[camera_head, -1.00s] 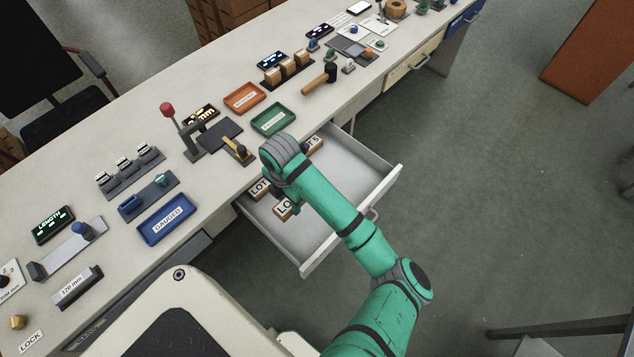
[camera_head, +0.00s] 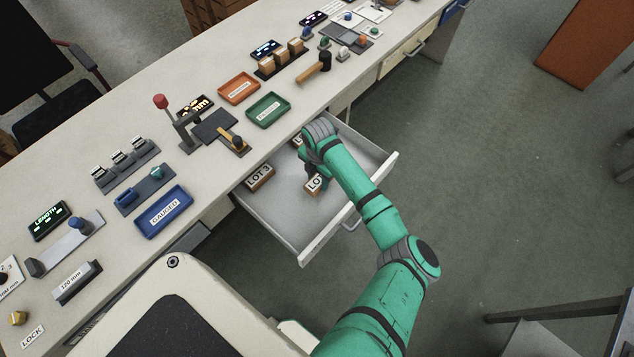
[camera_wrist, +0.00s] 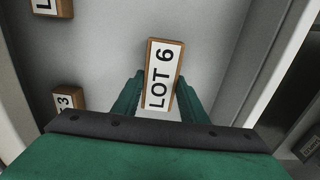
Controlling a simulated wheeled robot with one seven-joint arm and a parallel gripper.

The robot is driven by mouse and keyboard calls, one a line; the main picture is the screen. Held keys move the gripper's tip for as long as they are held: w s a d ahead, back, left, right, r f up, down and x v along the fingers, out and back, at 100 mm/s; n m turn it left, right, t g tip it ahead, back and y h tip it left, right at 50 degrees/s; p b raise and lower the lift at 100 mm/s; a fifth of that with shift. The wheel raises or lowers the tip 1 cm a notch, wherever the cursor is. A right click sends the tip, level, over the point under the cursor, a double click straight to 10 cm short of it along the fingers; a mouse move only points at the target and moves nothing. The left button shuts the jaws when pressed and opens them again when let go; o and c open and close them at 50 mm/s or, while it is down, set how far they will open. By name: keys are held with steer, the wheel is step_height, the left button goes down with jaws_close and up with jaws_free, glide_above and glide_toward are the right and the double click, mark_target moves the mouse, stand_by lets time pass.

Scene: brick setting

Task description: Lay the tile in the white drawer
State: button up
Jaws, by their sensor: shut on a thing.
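The white drawer (camera_head: 282,222) stands pulled out from the bench front. My gripper (camera_wrist: 163,98) is shut on a wood-edged tile with a white face reading "LOT 6" (camera_wrist: 165,70). The held tile also shows in the head view (camera_head: 313,184), partly covered by my arm, over the drawer. From these views I cannot tell whether it touches the drawer floor. A "LOT 3" tile (camera_head: 259,176) lies in the drawer at the left, near the bench. Another tile (camera_head: 298,139) lies toward the back, mostly hidden behind my arm.
The bench top (camera_head: 215,175) carries a blue tray (camera_head: 163,212), a green tray (camera_head: 268,110), an orange tray (camera_head: 239,88) and a small press with a red knob (camera_head: 160,101). The drawer's front wall (camera_head: 345,213) is raised. The drawer floor's front part is clear.

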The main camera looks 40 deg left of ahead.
mark_target(318, 180)
steer(key=shift+a+f, duration=0.1)
steer(key=shift+f, duration=1.35)
steer(key=shift+f, duration=0.15)
steer(key=o, duration=1.1)
steer(key=shift+o, duration=0.2)
